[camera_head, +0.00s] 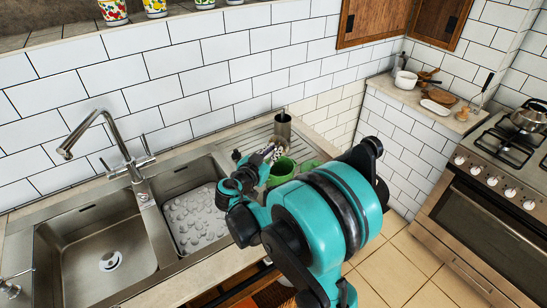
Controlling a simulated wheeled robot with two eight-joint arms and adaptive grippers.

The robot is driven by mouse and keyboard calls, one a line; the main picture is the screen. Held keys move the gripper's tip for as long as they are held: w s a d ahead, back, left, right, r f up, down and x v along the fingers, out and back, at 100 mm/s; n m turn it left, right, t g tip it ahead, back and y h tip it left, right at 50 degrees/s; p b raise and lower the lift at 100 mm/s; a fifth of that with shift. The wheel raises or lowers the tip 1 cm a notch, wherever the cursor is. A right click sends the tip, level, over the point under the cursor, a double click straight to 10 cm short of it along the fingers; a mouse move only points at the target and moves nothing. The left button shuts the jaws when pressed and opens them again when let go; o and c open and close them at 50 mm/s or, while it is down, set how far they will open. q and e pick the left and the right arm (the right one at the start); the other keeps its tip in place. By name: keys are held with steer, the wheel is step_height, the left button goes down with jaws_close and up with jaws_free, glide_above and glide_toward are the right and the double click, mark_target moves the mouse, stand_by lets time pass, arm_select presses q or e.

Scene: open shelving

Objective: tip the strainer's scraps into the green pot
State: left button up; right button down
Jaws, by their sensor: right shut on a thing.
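The green pot (281,173) stands on the counter right of the sink, partly hidden behind my right arm. My right gripper (250,168) is at the pot's left side and appears a little above it. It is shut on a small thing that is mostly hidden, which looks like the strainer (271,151). Small pale and grey bits show there, close above the pot's rim; I cannot tell whether they are scraps. Another green round thing (309,166) shows just right of the pot. My left gripper is not in view.
A stove (500,165) and a side counter with a white pot (405,80) are at the right.

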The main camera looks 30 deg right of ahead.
steer(key=shift+f+t+h+b, duration=1.15)
steer(key=shift+h+b, duration=0.65)
steer(key=shift+b, duration=2.35)
steer(key=shift+d, duration=0.1)
steer(key=shift+f+t+h, duration=0.35)
steer(key=shift+t+h, duration=0.1)
steer(key=shift+h, duration=0.65)
